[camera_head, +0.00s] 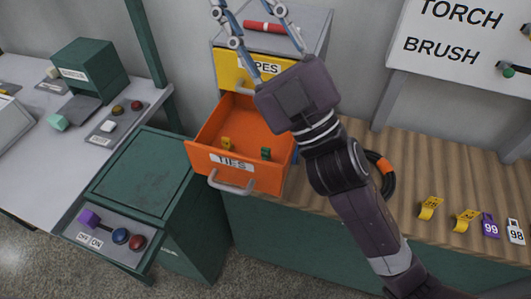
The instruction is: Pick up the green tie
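The green tie (266,153) is a small piece inside the open orange drawer (205,133) labelled TIES, near the front wall on the right. A yellow tie (227,144) is in the same drawer, to its left. My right gripper (247,10) comes in from the lower right and reaches over the drawer to the top of the picture. Its two fingers are spread apart, with nothing seen between them at their height; their tips are at the picture's top edge. The gripper is beyond the green tie and not touching it. My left gripper is not in view.
A yellow drawer (228,70), its label partly hidden, is above the orange one. A red cylinder (265,27) lies on the cabinet top. A black hose (388,183) and several tags, including purple 99 (489,225), lie on the wooden bench. A green control box (135,180) stands left.

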